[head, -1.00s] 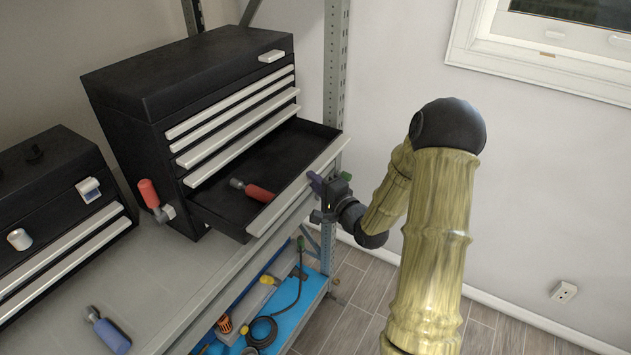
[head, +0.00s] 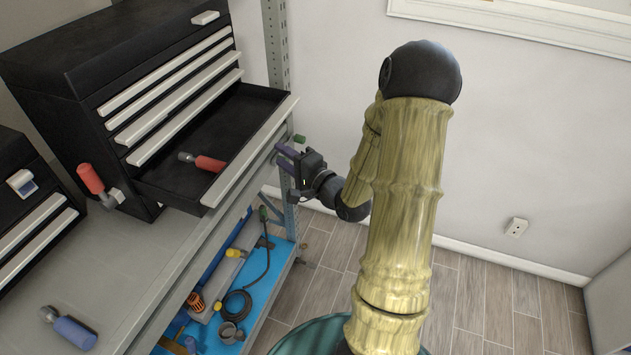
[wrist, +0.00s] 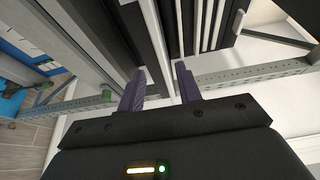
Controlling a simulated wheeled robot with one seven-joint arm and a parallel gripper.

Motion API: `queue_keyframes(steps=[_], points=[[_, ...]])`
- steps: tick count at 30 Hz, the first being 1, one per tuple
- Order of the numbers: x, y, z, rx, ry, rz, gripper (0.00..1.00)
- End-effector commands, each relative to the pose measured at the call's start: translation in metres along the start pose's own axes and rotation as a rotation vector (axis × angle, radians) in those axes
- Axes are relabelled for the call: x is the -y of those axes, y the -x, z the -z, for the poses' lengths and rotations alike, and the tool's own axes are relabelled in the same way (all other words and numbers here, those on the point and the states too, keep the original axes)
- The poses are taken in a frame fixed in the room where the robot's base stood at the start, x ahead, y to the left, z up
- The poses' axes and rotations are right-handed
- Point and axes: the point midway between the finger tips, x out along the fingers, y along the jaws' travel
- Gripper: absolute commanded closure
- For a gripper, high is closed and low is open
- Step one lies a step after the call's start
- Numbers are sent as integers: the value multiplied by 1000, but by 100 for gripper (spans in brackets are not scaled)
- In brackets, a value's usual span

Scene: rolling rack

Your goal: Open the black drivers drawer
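The black tool chest (head: 60,60) stands on the grey rack shelf. Its lowest drawer (head: 185,180) is pulled out, and a red-handled screwdriver (head: 208,163) lies inside. The drawers above it are shut. My gripper (head: 284,156) is just in front of the open drawer's pale front (head: 247,150), near its right end and slightly below it. In the wrist view, my two purple fingers (wrist: 160,85) are spread with a gap between them. The pale front strip (wrist: 152,45) runs ahead of that gap. I cannot tell whether a finger touches it.
A second black toolbox (head: 25,200) stands at left. A red-handled tool (head: 91,180) sits beside the chest. A blue-handled screwdriver (head: 72,330) lies on the shelf (head: 120,270). A blue lower tray (head: 262,295) holds a hose and parts. A rack post (head: 277,50) stands behind; the right floor is clear.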

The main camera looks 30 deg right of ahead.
Motion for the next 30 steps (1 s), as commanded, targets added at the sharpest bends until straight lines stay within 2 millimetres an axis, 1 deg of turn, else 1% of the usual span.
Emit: queue_keyframes(steps=[1, 9, 14, 30], points=[[-2, 10, 1, -3, 1, 0, 65], [5, 52, 0, -2, -5, -2, 65], [6, 52, 2, 2, -3, -1, 65], [5, 64, 5, 3, -1, -2, 65]])
